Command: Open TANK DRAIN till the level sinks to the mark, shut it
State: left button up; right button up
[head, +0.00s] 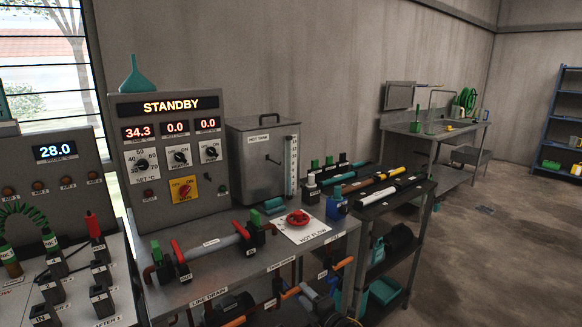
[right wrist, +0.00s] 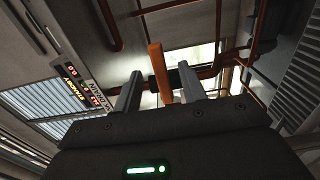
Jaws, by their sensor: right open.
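The lidded grey tank (head: 262,178) stands on the metal bench with a scaled sight glass (head: 292,167) on its front right. Its level and mark are too small to read. A small label, seemingly TANK DRAIN (head: 281,264), is on the bench's front edge, with an orange valve handle (head: 291,293) below it. My right gripper (head: 310,293) is open, low in front of the bench by that handle. In the right wrist view an orange handle (right wrist: 158,72) stands between the spread fingers (right wrist: 160,90), with gaps at both sides. My left gripper is out of view.
Other orange handles, near the LINE DRAIN label (head: 208,300) and at the right (head: 342,264), hang close by among pipes. A red handwheel (head: 298,217) sits on the bench top. The control panel (head: 172,150) reads STANDBY. Open floor (head: 500,240) lies to the right.

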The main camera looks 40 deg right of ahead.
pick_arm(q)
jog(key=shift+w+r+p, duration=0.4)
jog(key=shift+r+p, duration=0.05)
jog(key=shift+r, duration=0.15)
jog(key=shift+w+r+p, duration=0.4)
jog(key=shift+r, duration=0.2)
pick_arm(e)
jog(key=s, duration=0.4)
jog(key=shift+s, duration=0.25)
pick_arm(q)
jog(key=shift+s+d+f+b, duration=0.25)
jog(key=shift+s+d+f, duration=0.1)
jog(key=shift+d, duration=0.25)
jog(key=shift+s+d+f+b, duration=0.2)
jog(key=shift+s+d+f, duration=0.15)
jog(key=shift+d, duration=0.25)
pick_arm(e)
jog(key=s, duration=1)
jog(key=shift+s+a, duration=0.15)
jog(key=shift+s, duration=0.25)
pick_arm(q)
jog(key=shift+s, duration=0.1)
